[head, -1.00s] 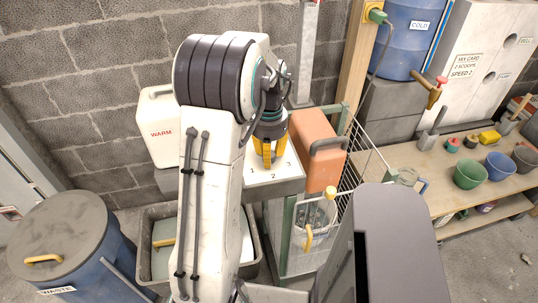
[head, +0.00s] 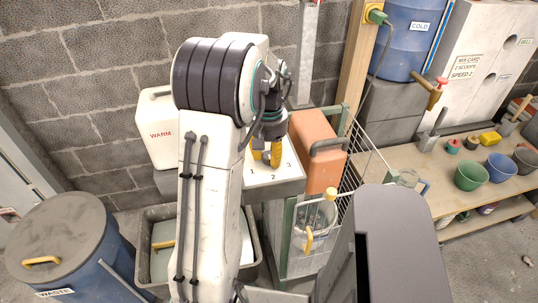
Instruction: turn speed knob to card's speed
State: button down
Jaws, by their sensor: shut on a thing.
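The mix card (head: 466,67) on the pale cabinet at the upper right reads "2 scoops, speed 2". A white panel (head: 286,181) with the numbers 1, 2 and 3 sits on a grey box in the middle of the head view. My gripper (head: 267,158) points down at the back part of this panel, its yellow fingers shut on the speed knob. The knob is hidden between the fingers, and I cannot tell which number it points to. My own arm covers the panel's left side.
An orange box (head: 315,150) with a dark handle stands close right of the panel. A white WARM container (head: 160,128) is to the left. A wire rack (head: 362,160) and a bench (head: 445,195) with bowls are further right. A blue WASTE drum (head: 65,240) is lower left.

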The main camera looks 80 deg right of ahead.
aim_at(269, 154)
jog(key=shift+a+f, duration=0.1)
jog(key=shift+f, duration=0.05)
jog(key=c, duration=0.8)
grip_release()
jog(key=shift+r, duration=0.2)
notch_tip(269, 154, up, 12)
jog(key=shift+f, duration=0.1)
dwell(0.7)
